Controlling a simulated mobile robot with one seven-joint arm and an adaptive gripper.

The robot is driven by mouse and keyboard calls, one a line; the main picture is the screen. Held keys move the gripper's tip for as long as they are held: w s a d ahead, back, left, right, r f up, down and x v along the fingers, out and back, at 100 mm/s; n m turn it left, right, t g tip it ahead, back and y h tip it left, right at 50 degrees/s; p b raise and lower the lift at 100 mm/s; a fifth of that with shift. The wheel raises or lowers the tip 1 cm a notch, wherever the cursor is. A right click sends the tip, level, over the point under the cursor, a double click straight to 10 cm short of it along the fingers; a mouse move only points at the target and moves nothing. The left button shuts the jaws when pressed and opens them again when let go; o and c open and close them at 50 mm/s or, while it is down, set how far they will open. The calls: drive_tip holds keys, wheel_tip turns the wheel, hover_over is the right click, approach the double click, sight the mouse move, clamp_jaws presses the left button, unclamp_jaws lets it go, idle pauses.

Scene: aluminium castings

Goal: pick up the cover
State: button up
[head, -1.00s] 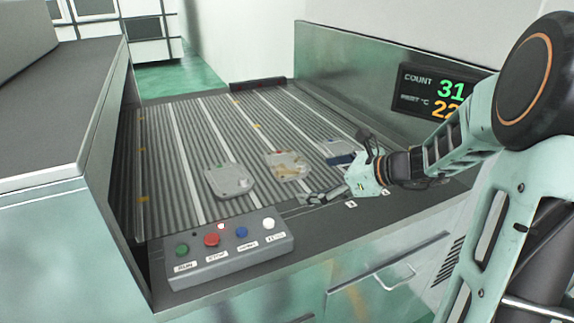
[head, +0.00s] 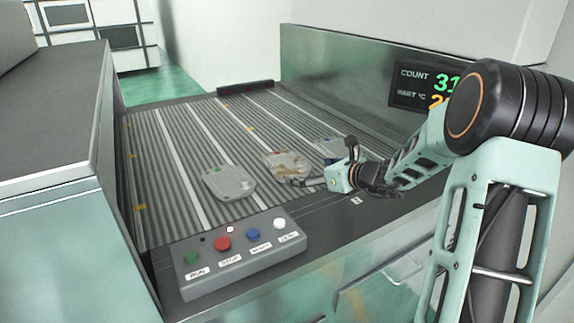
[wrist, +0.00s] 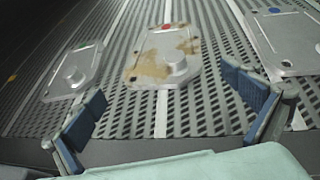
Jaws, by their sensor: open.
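Three flat grey cast covers lie apart on the ribbed conveyor bed. The middle cover (head: 281,163) has brown stains and a red mark; it also shows in the wrist view (wrist: 151,67). The left cover (head: 228,184) has a green mark and looks clean; the wrist view shows it at left (wrist: 75,75). The right cover (head: 327,146) has a blue mark, is partly hidden by my arm in the head view, and shows at right in the wrist view (wrist: 280,42). My gripper (wrist: 165,92) is open and empty, its blue-padded fingers spread on the near side of the middle cover.
A button box (head: 240,254) stands at the conveyor's near edge. A display panel (head: 420,88) is on the side wall at right. A dark-topped cabinet (head: 60,120) stands at left. The bed behind the covers is clear.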

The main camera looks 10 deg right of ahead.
sight(289, 166)
drive_tip(key=shift+p+x, duration=0.7)
drive_tip(key=shift+x, duration=2.2)
drive_tip(key=shift+w+r, duration=0.1)
drive_tip(key=c, duration=1.3)
